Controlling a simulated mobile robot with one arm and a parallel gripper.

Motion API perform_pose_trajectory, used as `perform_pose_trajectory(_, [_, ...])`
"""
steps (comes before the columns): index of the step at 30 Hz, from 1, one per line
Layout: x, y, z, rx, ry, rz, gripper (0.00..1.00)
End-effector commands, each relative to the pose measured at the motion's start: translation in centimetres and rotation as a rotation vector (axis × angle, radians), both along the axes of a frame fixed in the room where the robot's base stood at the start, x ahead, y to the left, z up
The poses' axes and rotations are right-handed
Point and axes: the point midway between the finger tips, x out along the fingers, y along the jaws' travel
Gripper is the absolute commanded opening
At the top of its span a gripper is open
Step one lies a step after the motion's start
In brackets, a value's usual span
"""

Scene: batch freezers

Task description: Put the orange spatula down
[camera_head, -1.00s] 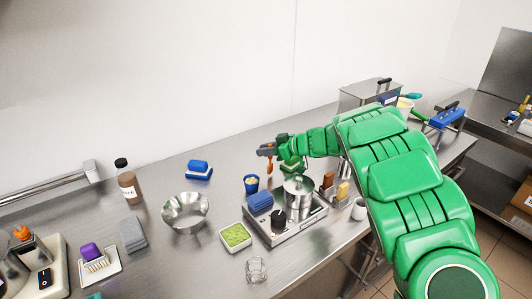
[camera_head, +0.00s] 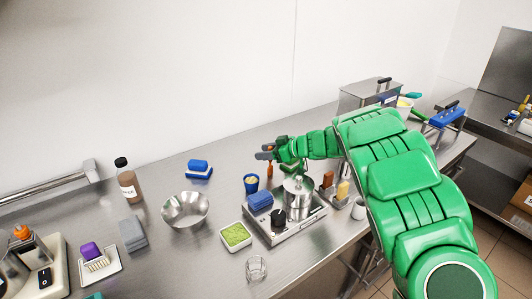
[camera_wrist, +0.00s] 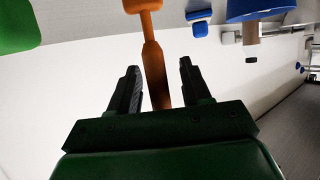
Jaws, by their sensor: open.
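The orange spatula shows in the wrist view (camera_wrist: 153,65) between the two dark fingers of my gripper (camera_wrist: 158,80), with a gap on each side. In the head view only a small orange part of the spatula (camera_head: 270,169) shows, just below my gripper (camera_head: 265,155). My gripper is open, above the counter behind the pot. What the spatula rests on, if anything, cannot be told.
A blue cup (camera_head: 251,184) stands just below left of my gripper. A steel bowl (camera_head: 186,212) stands left. Counter between bowl and cup is clear.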

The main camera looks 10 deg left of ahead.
Motion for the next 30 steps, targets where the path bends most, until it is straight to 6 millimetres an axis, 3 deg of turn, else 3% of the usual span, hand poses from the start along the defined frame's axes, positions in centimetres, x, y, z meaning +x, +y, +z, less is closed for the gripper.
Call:
perform_pose_trajectory(5, [-0.2,-1.6,0.8,-0.002,-0.002,-0.003,0.48])
perform_pose_trajectory(18, [-1.9,-8.6,3.7,-0.002,-0.001,-0.004,0.48])
perform_pose_trajectory(30, [-2.6,-10.8,4.7,0.0,0.001,0.0,0.48])
